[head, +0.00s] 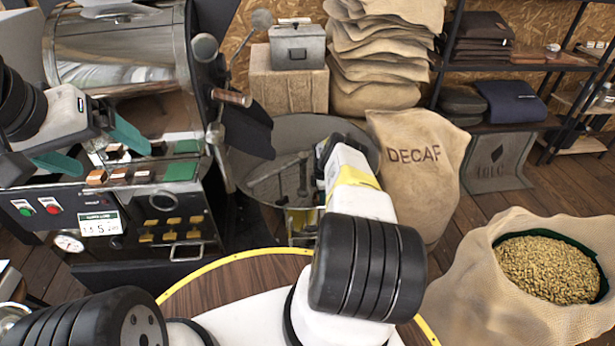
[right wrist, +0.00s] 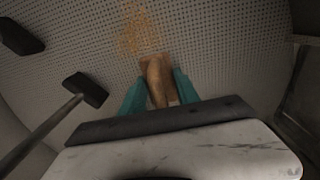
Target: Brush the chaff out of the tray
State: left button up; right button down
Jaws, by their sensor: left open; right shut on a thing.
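The tray (head: 296,130) is a round grey metal pan beside the roaster in the head view. Its perforated floor fills much of the right wrist view (right wrist: 220,45). A thin tan patch of chaff (right wrist: 138,36) lies on that floor. My right gripper (right wrist: 158,82) is shut on the wooden handle of a brush (right wrist: 155,72), just short of the chaff. The brush's bristles are hidden, so I cannot tell if they touch the floor. In the head view my right arm reaches over the tray and hides its own fingers. My left gripper (head: 95,149) is open and empty before the roaster.
Stirrer paddles (right wrist: 88,89) on rods stand in the tray, left of the brush in the wrist view. The roaster (head: 165,205) is at left. A DECAF sack (head: 415,165) stands right of the tray, and an open bean sack (head: 490,300) sits at lower right.

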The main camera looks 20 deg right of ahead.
jog(key=shift+w+d, duration=0.1)
jog(key=shift+w, duration=0.15)
jog(key=shift+s+d+f, duration=0.1)
jog(key=shift+s+d, duration=0.1)
jog(key=shift+d, duration=0.45)
jog(key=shift+s+d+r, duration=0.1)
jog(key=shift+s+d, duration=0.1)
jog(key=shift+d, duration=0.45)
jog(key=shift+s+d+f, duration=0.1)
jog(key=shift+s+d, duration=0.1)
jog(key=shift+d, duration=0.45)
